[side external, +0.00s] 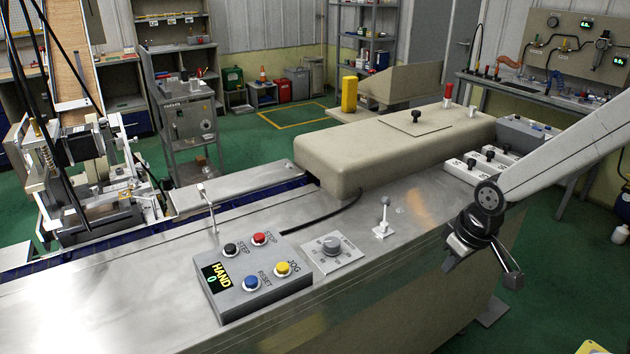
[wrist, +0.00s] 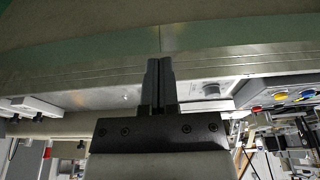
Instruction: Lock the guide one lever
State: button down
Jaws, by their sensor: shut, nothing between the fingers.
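My gripper (side external: 514,277) hangs in front of the machine's front edge at the right of the side view, apart from the bench. In the wrist view its two dark fingers (wrist: 159,62) are together and empty. A small upright lever with a grey knob (side external: 384,216) stands on the metal top, left of my gripper. White blocks with black knobs (side external: 473,166) sit at the right end, partly behind my arm. Another thin upright lever (side external: 208,205) stands by the blue track. I cannot tell which is the guide one lever, or whether it is locked.
A control box (side external: 240,290) with coloured buttons and a dial plate (side external: 333,250) are on the metal top (side external: 120,300). A beige cover (side external: 395,150) rises behind. A grey box (side external: 524,133) stands beyond the white blocks.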

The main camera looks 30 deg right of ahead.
aim_at(385, 213)
jog(key=w+d+r, duration=0.3)
jog(key=w+d, duration=0.1)
jog(key=w, duration=0.4)
jog(key=w+d+r, duration=0.4)
jog(key=w+d, duration=0.1)
jog(key=w, duration=0.3)
jog(key=shift+w+t, duration=0.3)
jog(key=shift+t, duration=0.1)
jog(key=shift+d+f, duration=0.1)
jog(key=x, duration=1)
jog(key=shift+w, duration=0.45)
jog(key=shift+w+f, duration=0.1)
jog(key=shift+w, duration=0.65)
jog(key=shift+w+f, duration=0.15)
jog(key=shift+w, duration=0.6)
